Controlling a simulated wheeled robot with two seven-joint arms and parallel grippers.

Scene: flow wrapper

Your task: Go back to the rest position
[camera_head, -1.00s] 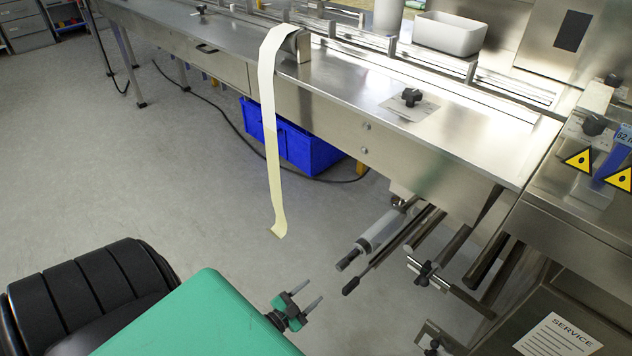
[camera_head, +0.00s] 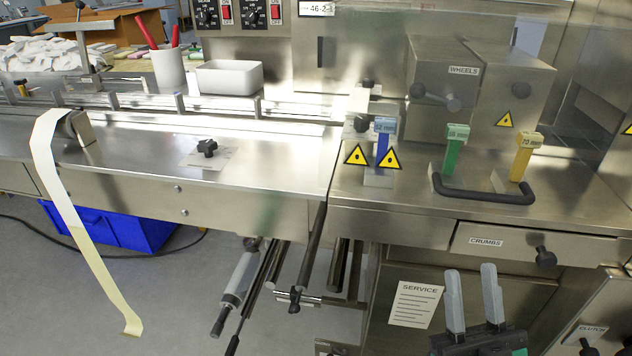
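My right gripper (camera_head: 471,272) shows at the bottom right, in front of the machine's lower cabinet. Its two grey fingers point up and stand apart with nothing between them. It is open and empty. My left gripper is not in view.
The steel flow wrapper fills most of the view. A pale film strip (camera_head: 85,245) hangs over its front edge at left. A crumbs drawer (camera_head: 500,243) and a black handle (camera_head: 484,192) are near the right gripper.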

